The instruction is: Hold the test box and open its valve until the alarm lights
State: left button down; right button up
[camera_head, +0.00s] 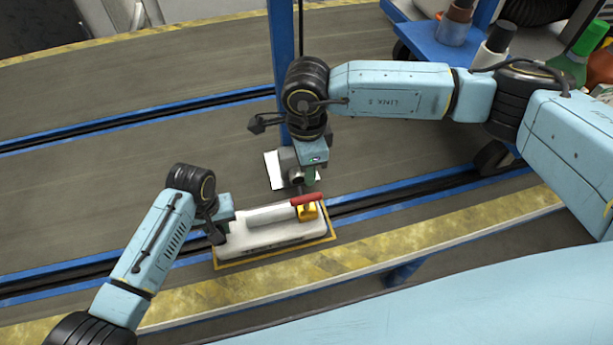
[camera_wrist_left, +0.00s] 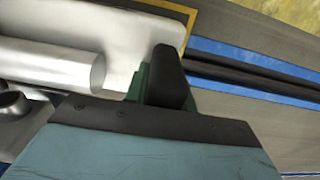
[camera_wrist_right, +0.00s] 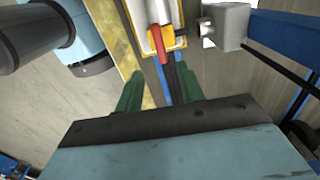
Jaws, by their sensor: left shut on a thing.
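The white test box (camera_head: 272,238) lies on a yellow-outlined patch at the near edge of the conveyor, with a grey cylinder (camera_head: 265,214) on top. Its yellow valve (camera_head: 307,211) with a red handle (camera_head: 307,198) is at the right end. My left gripper (camera_head: 220,226) is shut on the box's left end; the left wrist view shows a dark finger (camera_wrist_left: 166,80) against the white box (camera_wrist_left: 128,25). My right gripper (camera_head: 313,181) is above the valve. In the right wrist view its green fingers (camera_wrist_right: 159,90) are apart and empty, with the red handle (camera_wrist_right: 158,40) ahead of them.
A grey device (camera_head: 289,163) on a blue post (camera_head: 282,60) stands just behind the valve, close to my right gripper; I see no clear light on it. A blue cart (camera_head: 420,35) with bottles is at upper right. The belt left of the post is clear.

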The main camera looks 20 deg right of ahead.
dwell(0.3)
pick_arm(q)
jog(key=c, duration=1.1)
grip_release()
jog(key=shift+r, duration=0.1)
